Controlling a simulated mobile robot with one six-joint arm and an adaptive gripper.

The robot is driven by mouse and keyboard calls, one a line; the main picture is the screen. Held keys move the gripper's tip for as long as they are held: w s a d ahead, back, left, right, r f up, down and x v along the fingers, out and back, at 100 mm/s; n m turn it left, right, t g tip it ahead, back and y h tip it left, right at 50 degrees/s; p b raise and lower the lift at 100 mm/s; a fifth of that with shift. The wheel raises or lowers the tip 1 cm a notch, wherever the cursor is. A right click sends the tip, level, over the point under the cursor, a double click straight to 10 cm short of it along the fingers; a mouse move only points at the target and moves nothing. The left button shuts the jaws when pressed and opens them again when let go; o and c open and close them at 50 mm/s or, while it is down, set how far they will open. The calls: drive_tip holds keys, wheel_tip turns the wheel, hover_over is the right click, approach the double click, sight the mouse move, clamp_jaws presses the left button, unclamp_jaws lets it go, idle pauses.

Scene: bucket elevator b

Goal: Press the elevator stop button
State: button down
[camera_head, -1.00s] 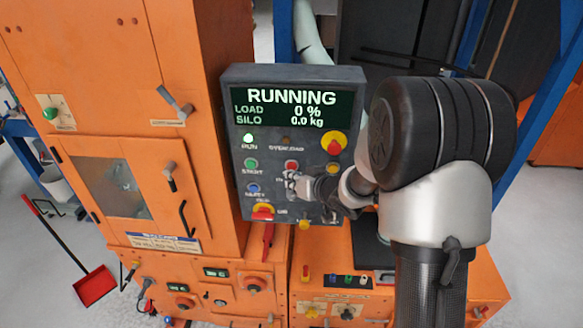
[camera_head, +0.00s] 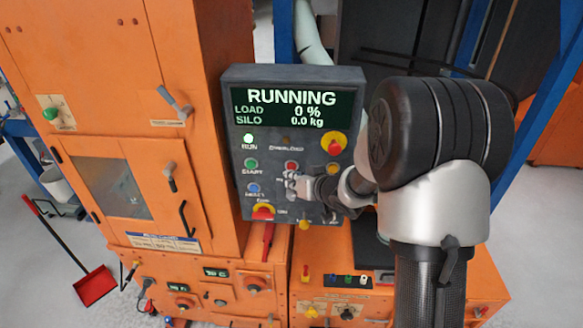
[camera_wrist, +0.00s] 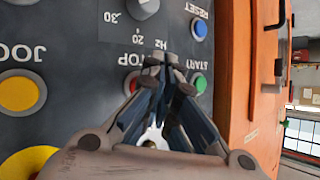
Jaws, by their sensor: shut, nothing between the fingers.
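The red stop button (camera_head: 291,165) sits on the dark grey control panel (camera_head: 232,105), between the green start button (camera_head: 251,163) and a yellow button (camera_head: 333,168). In the wrist view the stop button (camera_wrist: 131,85) shows only in part, behind my fingers, beside the partly covered "STOP" label. My gripper (camera_head: 290,180) is shut and empty in front of the panel, its tips just below the stop button in the head view. In the wrist view my fingertips (camera_wrist: 168,62) lie between the stop and start buttons. I cannot tell whether they touch the panel. The display (camera_head: 292,107) reads RUNNING, load 0 %.
An orange cabinet (camera_head: 100,60) stands at left, with a lower orange console (camera_head: 330,308) below. A red dustpan (camera_head: 93,286) lies on the floor.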

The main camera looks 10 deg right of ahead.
drive_tip(key=shift+w+d, duration=0.1)
drive_tip(key=shift+w, duration=0.25)
drive_tip(key=shift+w+d+p, duration=0.1)
drive_tip(key=shift+w+p, duration=0.3)
drive_tip(key=shift+p, duration=0.05)
idle(0.4)
drive_tip(key=shift+s, duration=0.15)
idle(0.3)
drive_tip(key=shift+s+a, duration=0.25)
drive_tip(key=shift+s, duration=0.4)
drive_tip(key=s, duration=0.1)
drive_tip(key=s+a+b, duration=0.1)
drive_tip(key=s, duration=0.2)
drive_tip(key=shift+s+a+b, duration=0.3)
drive_tip(key=shift+s+b, duration=0.1)
idle(0.5)
